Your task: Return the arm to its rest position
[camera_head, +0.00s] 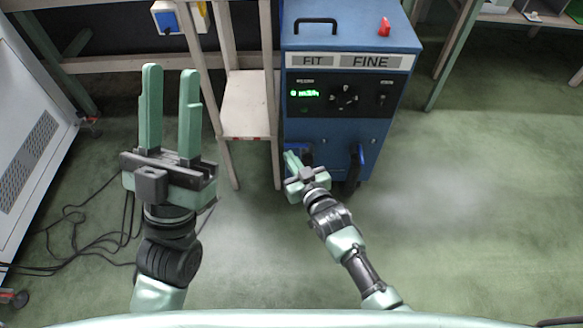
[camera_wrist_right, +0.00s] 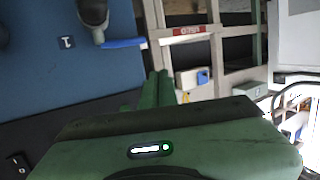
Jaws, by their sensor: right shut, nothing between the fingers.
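My left gripper (camera_head: 171,78) stands in the left of the head view with its two green fingers apart, pointing up, and nothing between them. My right gripper (camera_head: 291,157) is in front of the lower left front of the blue machine (camera_head: 345,33). Its fingers are together and empty. The right wrist view also shows these closed fingers (camera_wrist_right: 157,84), with the blue machine's face (camera_wrist_right: 40,75) filling the left side. I cannot tell whether the right gripper touches the machine. My right arm reaches up from the lower right of the head view.
A dark handle (camera_head: 355,166) juts from the machine's lower front beside my right gripper. A wooden stand (camera_head: 246,105) is left of the machine. A white cabinet (camera_head: 30,150) and loose black cables (camera_head: 75,235) lie at far left. The green floor (camera_head: 480,210) at right is clear.

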